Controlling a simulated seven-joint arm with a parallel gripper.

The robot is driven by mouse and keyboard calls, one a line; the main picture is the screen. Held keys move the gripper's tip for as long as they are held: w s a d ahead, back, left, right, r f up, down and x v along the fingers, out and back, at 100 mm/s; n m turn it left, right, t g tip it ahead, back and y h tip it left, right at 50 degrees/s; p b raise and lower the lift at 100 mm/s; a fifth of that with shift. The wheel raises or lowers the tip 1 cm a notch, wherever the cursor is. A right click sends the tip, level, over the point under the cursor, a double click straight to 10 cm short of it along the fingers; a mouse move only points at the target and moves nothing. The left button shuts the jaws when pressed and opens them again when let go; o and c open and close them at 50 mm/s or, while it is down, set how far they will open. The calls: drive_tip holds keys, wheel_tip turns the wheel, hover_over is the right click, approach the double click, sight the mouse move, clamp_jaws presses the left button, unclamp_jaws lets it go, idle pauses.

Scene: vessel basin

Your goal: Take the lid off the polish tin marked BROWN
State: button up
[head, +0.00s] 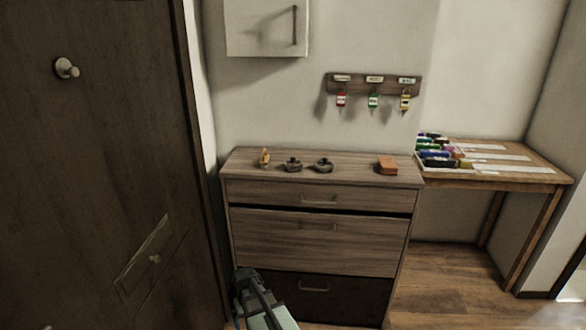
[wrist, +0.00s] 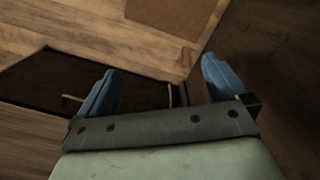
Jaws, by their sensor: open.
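Two small dark round tins with knobbed tops stand on top of the wooden chest, a left one (head: 293,165) and a right one (head: 323,166). Their markings are too small to read, so I cannot tell which is BROWN. My gripper (wrist: 160,80) is open, with its two blue fingers wide apart and nothing between them. In the head view my gripper is low in front of the chest, well below and left of the tins. No tin shows in the wrist view.
The chest (head: 318,241) also bears a small amber item (head: 264,157) and an orange-brown block (head: 387,165). A key rack (head: 374,84) and a cabinet (head: 266,27) hang above. A side table (head: 540,174) holds colourful items. A dark door (head: 100,150) stands left.

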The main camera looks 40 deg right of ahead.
drive_tip(key=w+d+r+t+h, duration=0.1)
drive_tip(key=w+d+r+t, duration=0.1)
drive_tip(key=w+d+r, duration=0.85)
drive_tip(key=w+d+r+t+h, duration=0.1)
drive_tip(key=w+d+r, duration=0.55)
drive_tip(key=r, duration=0.65)
drive_tip(key=w+d+r+n+h, duration=0.1)
drive_tip(key=w+d+r+n, duration=0.2)
drive_tip(key=r, duration=0.6)
drive_tip(key=w+d+r+n+h, duration=0.1)
drive_tip(key=w+d+r, duration=0.25)
drive_tip(key=r, duration=0.55)
drive_tip(key=w+d+r+n+h, duration=0.1)
drive_tip(key=w+d+r+h, duration=0.15)
drive_tip(key=d+r, duration=0.45)
drive_tip(key=n+g, duration=0.3)
drive_tip(key=n, duration=1.3)
approach(293, 158)
drive_tip(key=x, duration=0.3)
drive_tip(key=d+x, duration=0.1)
drive_tip(key=shift+w+d, duration=0.15)
drive_tip(key=shift+a+f+x, duration=0.15)
drive_tip(key=shift+a+x, duration=0.05)
drive_tip(key=shift+x, duration=0.95)
drive_tip(key=shift+a+f+x, duration=0.1)
drive_tip(key=shift+a+x, duration=0.1)
drive_tip(key=shift+x, duration=0.9)
drive_tip(key=shift+d+f, duration=0.3)
drive_tip(key=shift+f, duration=0.15)
drive_tip(key=c, duration=0.7)
